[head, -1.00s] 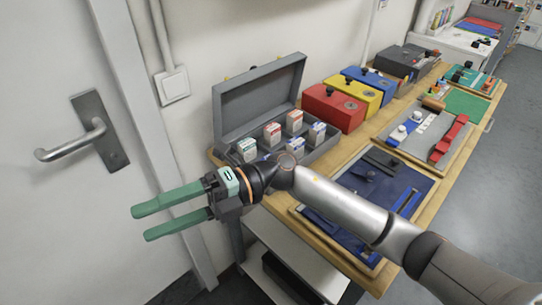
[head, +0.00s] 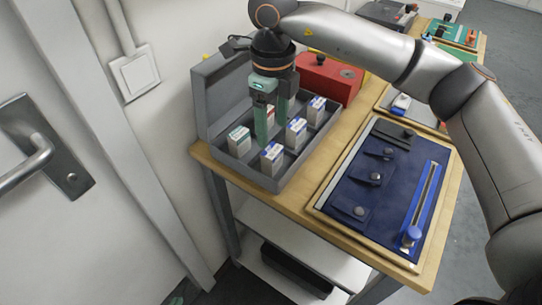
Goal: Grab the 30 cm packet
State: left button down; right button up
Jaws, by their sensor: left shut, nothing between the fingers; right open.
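A grey open case (head: 226,160) on the wooden table holds several small white packets in compartments. A packet at the front left (head: 238,141) has a greenish-and-red top. Packets with blue tops stand at the front (head: 272,159), in the middle (head: 296,133) and at the right (head: 316,110). A red-topped packet (head: 270,114) is partly hidden by the green fingers. Size markings are too small to read. My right gripper (head: 272,126) points down into the case, open, fingers either side of the red-topped packet; contact is unclear. My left gripper (head: 180,296) barely shows at the bottom edge, shut and empty.
The case's raised lid stands behind the packets. A red box (head: 330,80) is just right of it. A dark blue mat (head: 350,175) with a blue-handled strip (head: 420,215) lies nearer. A door handle (head: 40,150) and wall are at the left.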

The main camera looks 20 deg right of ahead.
aim_at(272, 150)
jog(key=f, duration=0.9)
jog(key=shift+w+f+p, duration=0.2)
jog(key=shift+p, duration=0.1)
jog(key=c, duration=1.1)
jog(key=shift+r, duration=0.15)
